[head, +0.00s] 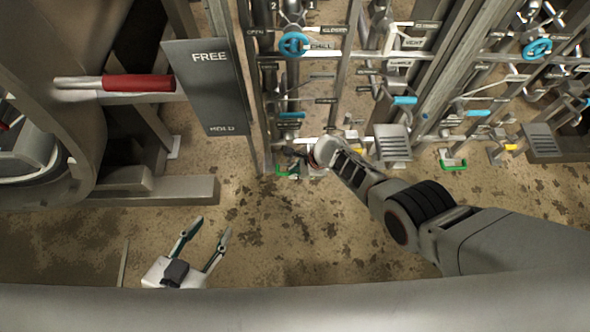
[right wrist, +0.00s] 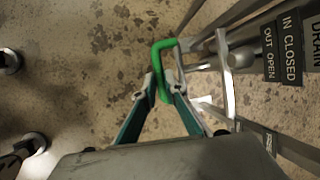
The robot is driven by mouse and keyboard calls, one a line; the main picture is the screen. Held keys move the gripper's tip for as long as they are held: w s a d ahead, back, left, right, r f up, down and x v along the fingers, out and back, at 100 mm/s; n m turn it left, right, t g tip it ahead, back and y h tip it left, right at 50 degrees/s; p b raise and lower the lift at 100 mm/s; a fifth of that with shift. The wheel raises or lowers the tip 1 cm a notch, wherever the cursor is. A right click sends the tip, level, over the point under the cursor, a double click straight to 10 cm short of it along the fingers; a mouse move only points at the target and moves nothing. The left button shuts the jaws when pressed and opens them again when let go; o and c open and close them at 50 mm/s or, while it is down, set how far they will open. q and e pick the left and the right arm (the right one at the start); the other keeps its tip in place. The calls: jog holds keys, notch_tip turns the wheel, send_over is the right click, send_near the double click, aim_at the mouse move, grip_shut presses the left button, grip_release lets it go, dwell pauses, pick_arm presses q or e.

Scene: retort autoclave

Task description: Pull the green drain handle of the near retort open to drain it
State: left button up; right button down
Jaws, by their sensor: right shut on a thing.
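The green drain handle (right wrist: 163,46) is a bent green bar at the low end of the piping. In the right wrist view my right gripper (right wrist: 160,82) is shut on it, one fingertip on each side. In the head view the green handle (head: 283,171) shows only partly, low on the near pipe stand, beside my right gripper (head: 296,160). A dark sign (right wrist: 289,47) reading "IN CLOSED, OUT OPEN" is beside the handle, with a "DRAIN" sign (right wrist: 315,40) at the edge. My left gripper (head: 213,226) is open and empty, low at the left.
A second green handle (head: 453,165) is on the right-hand stand. Blue handwheels (head: 293,45) and several levers are on the pipes above. A red-gripped lever (head: 139,84) and a FREE/HOLD panel (head: 210,88) are at the left. The stained floor (head: 300,225) in front is clear.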

jog(key=shift+s+d+f, duration=0.15)
jog(key=shift+s+d, duration=0.05)
jog(key=c, duration=2.4)
grip_release()
jog(key=shift+o, duration=0.2)
jog(key=shift+a, duration=0.2)
jog(key=shift+r, duration=0.25)
jog(key=v, duration=1.1)
jog(key=shift+d+r, duration=0.25)
jog(key=shift+d, duration=0.1)
